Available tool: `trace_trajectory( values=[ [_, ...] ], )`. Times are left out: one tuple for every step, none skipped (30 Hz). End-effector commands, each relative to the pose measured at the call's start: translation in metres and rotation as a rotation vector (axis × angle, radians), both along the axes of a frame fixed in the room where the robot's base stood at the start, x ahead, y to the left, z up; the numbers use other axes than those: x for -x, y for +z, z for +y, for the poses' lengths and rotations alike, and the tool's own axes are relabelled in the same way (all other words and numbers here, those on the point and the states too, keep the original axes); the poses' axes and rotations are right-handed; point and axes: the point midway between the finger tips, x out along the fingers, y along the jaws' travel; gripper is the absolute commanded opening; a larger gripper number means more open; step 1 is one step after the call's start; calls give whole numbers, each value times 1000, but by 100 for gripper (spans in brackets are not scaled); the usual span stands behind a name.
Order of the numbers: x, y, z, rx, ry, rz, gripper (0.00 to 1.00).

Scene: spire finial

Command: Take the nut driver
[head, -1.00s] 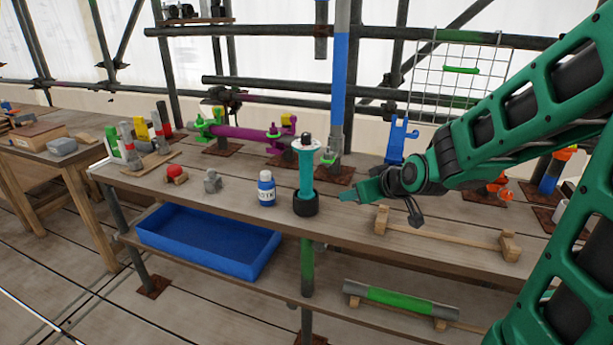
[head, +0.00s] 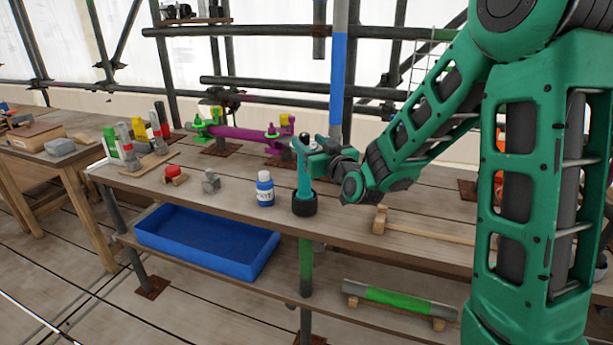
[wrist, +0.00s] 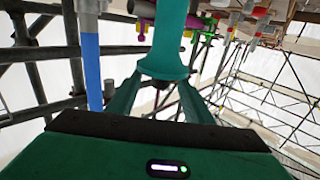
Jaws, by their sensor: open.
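The nut driver (head: 304,180), a teal upright tool with a dark tip, stands in a black round base (head: 304,205) on the wooden bench. My gripper (head: 309,148) is at its upper part, coming from the right. In the wrist view the teal shaft of the nut driver (wrist: 167,40) stands between the two spread fingers of my gripper (wrist: 162,92). The gripper is open, and I cannot tell whether either finger touches the tool. My fingers partly hide the top of the tool in the head view.
A white-capped blue bottle (head: 265,188) stands just left of the tool. A grey fitting (head: 211,181) and a red-topped piece (head: 174,175) are farther left. A purple pipe assembly (head: 243,133) lies behind. A blue tray (head: 205,243) sits on the lower shelf.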

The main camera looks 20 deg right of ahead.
Motion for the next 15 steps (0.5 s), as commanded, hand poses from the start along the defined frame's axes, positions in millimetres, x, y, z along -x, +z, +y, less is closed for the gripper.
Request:
trace_trajectory(
  values=[
    [-7,-1,2,-1,2,1,47],
    [-10,-1,2,-1,2,1,47],
    [-14,0,2,0,1,1,47],
    [-15,-1,3,0,1,2,47],
    [-17,-1,3,-1,1,2,47],
    [-18,-1,3,-1,1,2,47],
    [-20,-1,3,-1,1,2,47],
    [-22,-1,3,-1,0,2,47],
    [-25,-1,4,-1,0,2,47],
    [-28,-1,5,-1,1,2,47],
    [-32,-1,6,-1,1,2,47],
    [-38,-1,7,0,0,1,47],
    [-42,-2,8,-1,1,1,47],
    [-47,-2,9,-1,1,1,47],
    [-52,-2,11,0,1,2,47]
  ],
)
